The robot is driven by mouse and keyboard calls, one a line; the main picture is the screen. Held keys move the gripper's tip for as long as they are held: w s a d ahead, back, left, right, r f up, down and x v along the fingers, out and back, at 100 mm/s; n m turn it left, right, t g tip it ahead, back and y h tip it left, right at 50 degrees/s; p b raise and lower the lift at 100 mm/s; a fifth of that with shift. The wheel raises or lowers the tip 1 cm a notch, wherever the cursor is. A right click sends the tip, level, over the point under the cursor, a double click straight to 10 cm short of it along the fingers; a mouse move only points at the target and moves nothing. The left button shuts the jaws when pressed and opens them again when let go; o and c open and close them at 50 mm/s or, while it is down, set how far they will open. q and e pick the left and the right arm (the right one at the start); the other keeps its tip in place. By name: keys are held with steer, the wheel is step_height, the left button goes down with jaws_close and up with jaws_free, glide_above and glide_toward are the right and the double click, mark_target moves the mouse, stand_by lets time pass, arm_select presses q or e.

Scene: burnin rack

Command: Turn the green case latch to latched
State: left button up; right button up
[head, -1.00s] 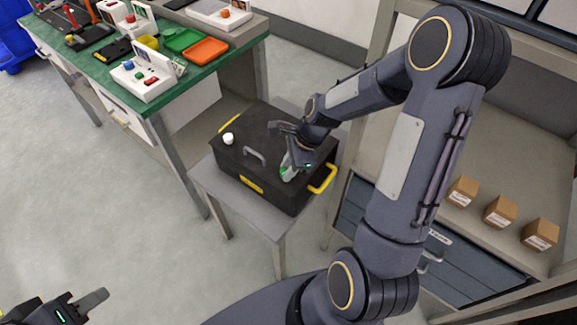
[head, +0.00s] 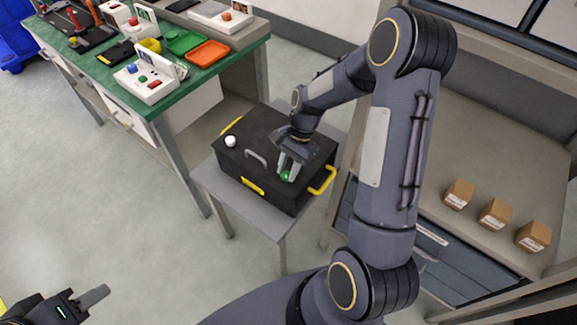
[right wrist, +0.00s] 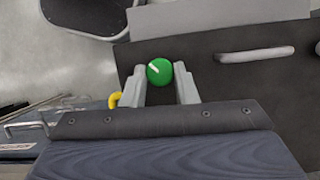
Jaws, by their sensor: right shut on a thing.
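The green case latch (head: 286,176) is a round green knob on the front right part of the black case's lid. The black case (head: 236,166) sits closed on a small grey table. My right gripper (head: 288,172) points down at the latch. In the right wrist view the green latch (right wrist: 159,71) sits between the fingertips of the right gripper (right wrist: 161,78), which is shut on it. A pale stripe on the knob runs diagonally. My left gripper (head: 92,300) is at the lower left, far from the case, with only part of it showing.
A white knob (head: 230,141), a grey handle (head: 255,157) and yellow handles (head: 323,181) are on the case. A green-topped workbench (head: 190,90) with trays and devices stands behind left. Shelves with small cardboard boxes (head: 494,214) are at right.

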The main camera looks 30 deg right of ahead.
steer(key=n, duration=0.2)
steer(key=n+g+h, duration=0.1)
steer(key=n, duration=0.1)
steer(key=shift+w+a+n, duration=0.1)
steer(key=shift+w+n, duration=0.1)
steer(key=shift+n, duration=0.1)
steer(key=shift+w+a+n+g+h+p, duration=0.15)
steer(key=shift+n+g+h, duration=0.3)
steer(key=shift+n, duration=0.8)
steer(key=shift+s+n+g+h+p, duration=0.15)
steer(key=shift+n+g+h, duration=0.25)
steer(key=shift+n, duration=0.85)
steer(key=shift+w, duration=0.1)
steer(key=o, duration=1)
steer(key=v, duration=0.8)
steer(key=shift+a, duration=0.1)
steer(key=shift+f, duration=0.1)
